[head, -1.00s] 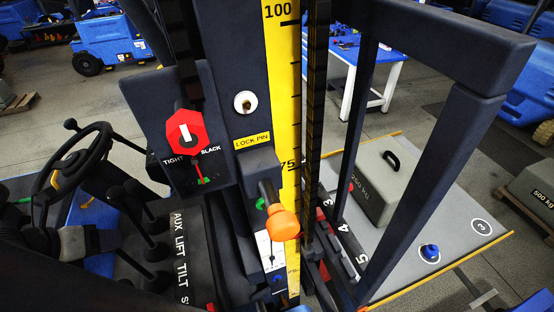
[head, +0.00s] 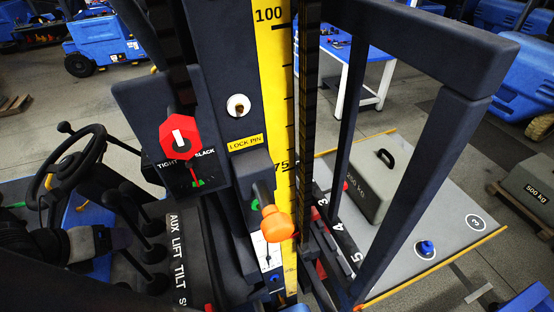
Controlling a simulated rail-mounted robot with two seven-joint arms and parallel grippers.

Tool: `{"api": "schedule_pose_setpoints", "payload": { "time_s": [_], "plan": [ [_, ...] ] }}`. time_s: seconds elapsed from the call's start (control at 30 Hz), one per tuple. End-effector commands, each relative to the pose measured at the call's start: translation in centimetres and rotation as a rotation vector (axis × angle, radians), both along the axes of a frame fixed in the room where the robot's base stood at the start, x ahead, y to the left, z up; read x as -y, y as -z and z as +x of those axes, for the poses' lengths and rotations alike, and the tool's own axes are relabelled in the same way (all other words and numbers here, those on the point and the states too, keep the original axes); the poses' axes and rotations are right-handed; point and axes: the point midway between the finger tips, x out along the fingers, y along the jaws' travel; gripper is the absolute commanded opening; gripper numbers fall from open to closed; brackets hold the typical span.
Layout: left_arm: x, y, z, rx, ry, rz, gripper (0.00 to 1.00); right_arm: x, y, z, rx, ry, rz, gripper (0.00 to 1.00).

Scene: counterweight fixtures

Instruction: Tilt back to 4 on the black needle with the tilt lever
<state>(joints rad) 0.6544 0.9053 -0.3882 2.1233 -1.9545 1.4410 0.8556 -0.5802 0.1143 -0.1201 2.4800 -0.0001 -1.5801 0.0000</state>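The lever row stands at lower left beside the labels AUX, LIFT and TILT (head: 180,275). The tilt lever (head: 158,282) rises from a black boot by the TILT label and leans toward upper left. My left gripper (head: 118,238) comes in from the left, at the upper end of the levers. Its fingertips blend with the dark knobs, so I cannot tell whether it grips the lever. A white scale plate (head: 268,250) sits low on the mast; its needle and marks are too small to read. Dark numerals 3, 4 and 5 (head: 345,240) show right of the mast. My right gripper is not in view.
A steering wheel (head: 62,165) is left of the levers. An orange knob (head: 277,224) juts out below the LOCK PIN label (head: 245,142). A 250 kg weight (head: 372,190) sits on the grey platform (head: 400,240).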

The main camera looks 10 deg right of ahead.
Motion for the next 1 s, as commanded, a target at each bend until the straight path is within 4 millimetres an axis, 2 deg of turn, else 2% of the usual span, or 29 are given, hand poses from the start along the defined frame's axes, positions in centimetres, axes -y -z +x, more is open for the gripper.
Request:
{"api": "schedule_pose_setpoints", "payload": {
  "time_s": [0.07,0.37,1.0],
  "plan": [
    [0.0,0.0,0.0,-0.001,-0.001,0.0,0.72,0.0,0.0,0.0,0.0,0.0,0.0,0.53],
    [-0.3,-0.4,-0.2,-0.001,-0.002,0.001,0.72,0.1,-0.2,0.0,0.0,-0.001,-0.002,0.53],
    [-3.7,-6.8,-4.5,-0.001,-0.002,0.002,0.72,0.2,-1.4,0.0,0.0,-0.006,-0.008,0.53]
  ]
}}
